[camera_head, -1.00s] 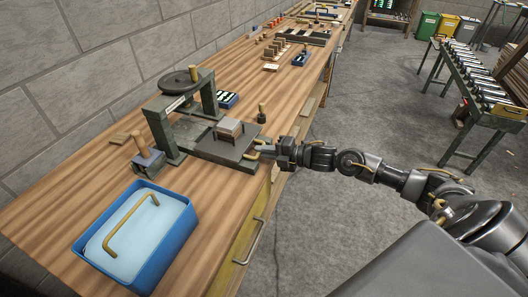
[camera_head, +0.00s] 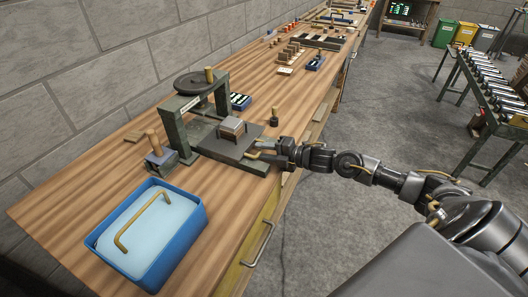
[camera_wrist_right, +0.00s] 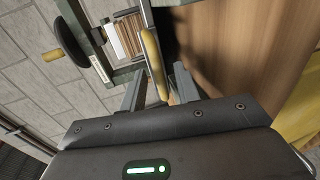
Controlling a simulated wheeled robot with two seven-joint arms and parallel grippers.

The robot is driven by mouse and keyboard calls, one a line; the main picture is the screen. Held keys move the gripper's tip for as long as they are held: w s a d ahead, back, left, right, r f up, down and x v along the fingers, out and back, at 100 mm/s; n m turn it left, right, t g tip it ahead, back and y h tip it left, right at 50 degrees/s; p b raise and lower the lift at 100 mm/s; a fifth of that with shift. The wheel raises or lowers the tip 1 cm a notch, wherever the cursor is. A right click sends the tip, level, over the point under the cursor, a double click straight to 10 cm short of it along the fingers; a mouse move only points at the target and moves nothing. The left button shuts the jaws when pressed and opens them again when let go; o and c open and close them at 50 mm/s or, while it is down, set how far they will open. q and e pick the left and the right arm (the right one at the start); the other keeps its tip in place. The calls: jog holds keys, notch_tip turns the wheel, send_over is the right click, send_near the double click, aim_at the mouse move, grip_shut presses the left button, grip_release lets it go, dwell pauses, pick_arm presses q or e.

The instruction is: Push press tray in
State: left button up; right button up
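The press is a dark green frame (camera_head: 172,128) with a black round wheel (camera_head: 202,82) on top, on the wooden bench. Its dark flat tray (camera_head: 212,141) sticks out at the front and carries a small veneer stack (camera_head: 232,126) under a block. The tray has a brass handle, clear in the right wrist view (camera_wrist_right: 153,62). My right gripper (camera_head: 262,148) is at the tray's front edge. In the wrist view its fingers (camera_wrist_right: 158,88) are apart on either side of the handle, with gaps visible. My left gripper is not in view.
A blue tub (camera_head: 190,232) with a brass-handled lid stands at the near left. A wooden-handled tool (camera_head: 158,160) is left of the press, and a small dark knob (camera_head: 274,118) right of it. Open floor (camera_head: 400,125) lies right of the bench.

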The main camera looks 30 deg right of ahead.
jog(key=shift+w+a, duration=0.1)
jog(key=b+v, duration=0.1)
jog(key=v, duration=0.9)
jog(key=shift+s+d+b, duration=0.2)
jog(key=shift+s+b, duration=0.15)
jog(key=shift+r, duration=0.15)
